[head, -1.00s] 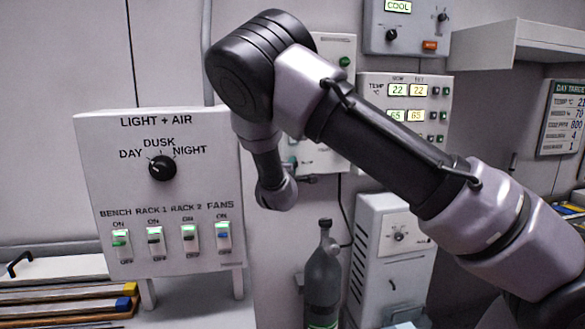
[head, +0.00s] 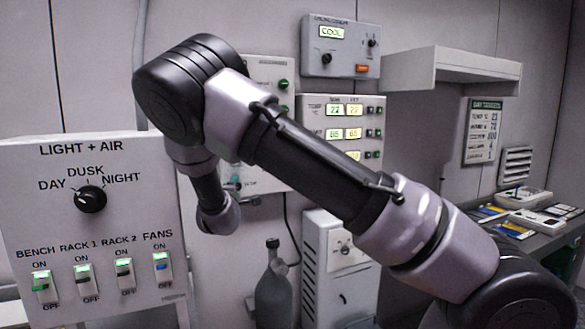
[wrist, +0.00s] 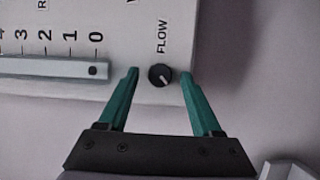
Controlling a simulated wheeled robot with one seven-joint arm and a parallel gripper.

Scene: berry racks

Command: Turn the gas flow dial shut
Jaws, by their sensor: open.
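The gas flow dial (wrist: 160,75) is a small round black knob with a white pointer line, beside the word FLOW on a pale panel in the wrist view. The line slants towards the lower right of that picture. My gripper (wrist: 158,73) is open, its two teal fingers on either side of the dial. Small gaps show between fingers and knob. In the wrist view a clear gauge tube (wrist: 45,68) with a dark float near 0 lies left of the dial. In the head view my arm covers most of this panel (head: 277,178), and the dial cannot be made out.
The LIGHT + AIR panel (head: 92,230) with a knob and several switches stands at left. A grey bottle (head: 273,290) and a white cabinet (head: 322,245) stand below. Display boxes (head: 340,48) are above, a shelf (head: 480,65) at right. Bare wall lies right of the panel edge.

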